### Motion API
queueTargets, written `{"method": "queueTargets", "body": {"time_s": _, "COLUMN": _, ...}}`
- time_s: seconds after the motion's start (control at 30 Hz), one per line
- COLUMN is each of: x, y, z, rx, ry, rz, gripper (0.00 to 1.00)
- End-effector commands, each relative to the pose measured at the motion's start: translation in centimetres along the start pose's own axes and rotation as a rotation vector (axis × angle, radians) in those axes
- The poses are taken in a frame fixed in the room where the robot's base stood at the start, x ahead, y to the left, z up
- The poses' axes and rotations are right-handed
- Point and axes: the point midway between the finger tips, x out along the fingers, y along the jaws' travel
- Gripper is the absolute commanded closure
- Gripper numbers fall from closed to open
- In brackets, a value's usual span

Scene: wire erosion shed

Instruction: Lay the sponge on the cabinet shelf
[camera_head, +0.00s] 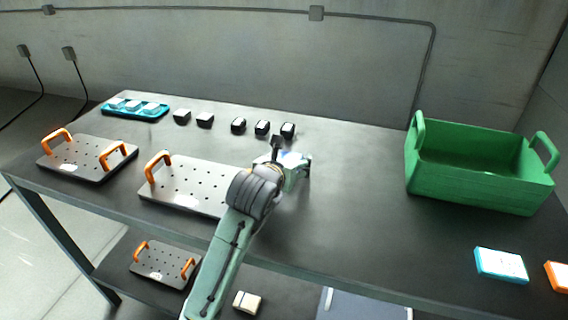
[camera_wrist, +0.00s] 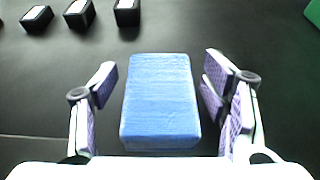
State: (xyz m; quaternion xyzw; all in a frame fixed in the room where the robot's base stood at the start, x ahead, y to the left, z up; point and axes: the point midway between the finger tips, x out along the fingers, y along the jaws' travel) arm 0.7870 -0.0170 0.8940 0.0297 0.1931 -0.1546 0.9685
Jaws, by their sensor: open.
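A blue block, which looks like the sponge (camera_wrist: 160,100), lies on the dark table top in the wrist view. My gripper (camera_wrist: 161,76) is open, with one finger on each side of the block and a gap to both. In the head view my gripper (camera_head: 294,170) is low over the middle of the table, just right of a perforated plate. My arm and gripper mostly hide the block there. No cabinet can be made out; a lower shelf (camera_head: 128,287) shows under the table, and I cannot tell if it is the one named.
A green crate (camera_head: 480,188) stands at the right. Perforated plates with orange handles (camera_head: 185,190) stand at the left. Several small black blocks (camera_head: 238,125) and a teal tray (camera_head: 135,116) line the back. A blue-and-white block (camera_head: 500,264) lies at front right.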

Motion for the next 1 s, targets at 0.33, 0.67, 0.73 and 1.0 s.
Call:
{"method": "queueTargets", "body": {"time_s": 0.33, "x": -6.3, "y": 0.1, "z": -0.1, "rx": 0.005, "ry": -0.005, "rz": 0.004, "gripper": 0.32}}
{"method": "queueTargets", "body": {"time_s": 0.67, "x": -10.9, "y": 0.1, "z": -0.3, "rx": 0.004, "ry": -0.001, "rz": 0.002, "gripper": 0.32}}
{"method": "queueTargets", "body": {"time_s": 0.73, "x": -11.4, "y": 0.1, "z": -0.1, "rx": 0.003, "ry": -0.001, "rz": 0.001, "gripper": 0.32}}
{"method": "queueTargets", "body": {"time_s": 1.0, "x": -12.1, "y": 0.0, "z": 0.2, "rx": 0.000, "ry": 0.001, "rz": -0.001, "gripper": 0.32}}
